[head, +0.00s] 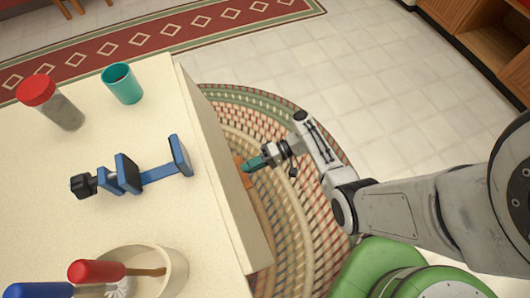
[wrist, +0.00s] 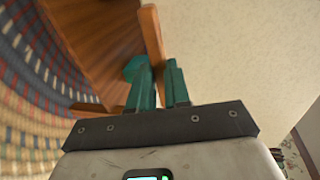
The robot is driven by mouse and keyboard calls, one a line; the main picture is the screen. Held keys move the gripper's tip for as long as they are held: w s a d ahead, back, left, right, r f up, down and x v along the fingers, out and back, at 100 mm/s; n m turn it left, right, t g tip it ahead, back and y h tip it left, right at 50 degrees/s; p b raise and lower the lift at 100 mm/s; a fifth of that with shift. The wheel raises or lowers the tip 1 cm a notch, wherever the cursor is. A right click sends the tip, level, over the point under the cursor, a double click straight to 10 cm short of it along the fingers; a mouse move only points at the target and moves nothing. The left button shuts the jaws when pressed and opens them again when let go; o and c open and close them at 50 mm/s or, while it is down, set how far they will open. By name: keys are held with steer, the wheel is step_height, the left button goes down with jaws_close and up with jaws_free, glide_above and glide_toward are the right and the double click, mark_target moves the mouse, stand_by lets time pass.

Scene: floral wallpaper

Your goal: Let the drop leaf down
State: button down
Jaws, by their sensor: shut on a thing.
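The cream table top (head: 60,190) fills the left of the head view. The drop leaf (head: 222,170) shows as a narrow, slightly darker cream strip along its right edge, past a thin seam; its exact angle is hard to tell. An orange-brown wooden bar (head: 243,168) shows just beyond the leaf's edge. My gripper (head: 254,163), with teal fingers, is at this bar. In the wrist view my gripper (wrist: 160,72) is shut on the wooden bar (wrist: 152,38), beside a broad cream surface. The fingertips partly hide the bar.
A braided rug (head: 310,235) and open tiled floor lie right.

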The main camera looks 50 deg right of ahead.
mark_target(237, 175)
steer(key=w+a+b, duration=0.1)
steer(key=a+f+y+b, duration=0.1)
steer(key=a, duration=0.1)
steer(key=w+a+f+t+y+b, duration=0.1)
steer(key=shift+w+a+f, duration=0.15)
steer(key=shift+w+a, duration=0.05)
steer(key=shift+w, duration=0.15)
steer(key=shift+b+x, duration=0.75)
steer(key=shift+x, duration=0.25)
steer(key=c, duration=1.1)
jaws_free()
steer(key=shift+w, duration=0.25)
steer(key=shift+t+h, duration=0.3)
steer(key=v, duration=1.2)
steer(key=shift+f, duration=0.2)
